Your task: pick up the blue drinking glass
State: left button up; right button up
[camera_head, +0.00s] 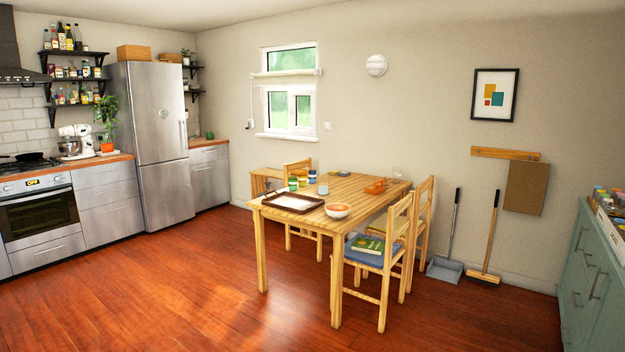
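A small pale bluish glass (323,188) stands upright on the wooden table (357,202), near the middle of its top. It is small in the head view, and its exact tint is hard to tell. It stands behind the brown tray (293,211) and the bowl (337,211), and to the right of several small jars (302,182). A clear glass (397,173) stands at the table's far right corner. Neither of my grippers shows in the head view.
Wooden chairs stand around the table; the near right one (384,262) carries a green book (369,245). An orange item (375,187) lies on the table. Open wooden floor (170,290) lies left and in front. A teal cabinet (590,275) is at the right edge.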

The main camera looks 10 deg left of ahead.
aim_at(311, 173)
jog(key=i+j+u, duration=0.45)
jog(key=i, duration=0.15)
jog(key=i+j+u, duration=0.15)
jog(key=i+u, duration=0.35)
jog(key=i, duration=0.15)
jog(key=i+u, duration=0.45)
jog(key=i, duration=0.2)
jog(key=i+l+u, duration=0.35)
jog(key=i+u, duration=0.15)
jog(key=i+z, duration=0.1)
jog(key=i, duration=0.35)
jog(key=i+j+z, duration=0.1)
jog(key=i, duration=0.4)
jog(key=i+j+z, duration=0.1)
jog(key=i, duration=0.35)
jog(key=i+j+z, duration=0.1)
jog(key=i, duration=0.35)
jog(key=i+l+z, duration=0.2)
jog(key=i, duration=0.5)
jog(key=i+l+z, duration=0.1)
jog(key=i+z, duration=0.15)
jog(key=i, duration=0.5)
jog(key=i+j+z, duration=0.2)
jog(key=i, duration=0.5)
jog(key=i+z, duration=0.25)
jog(key=i, duration=0.5)
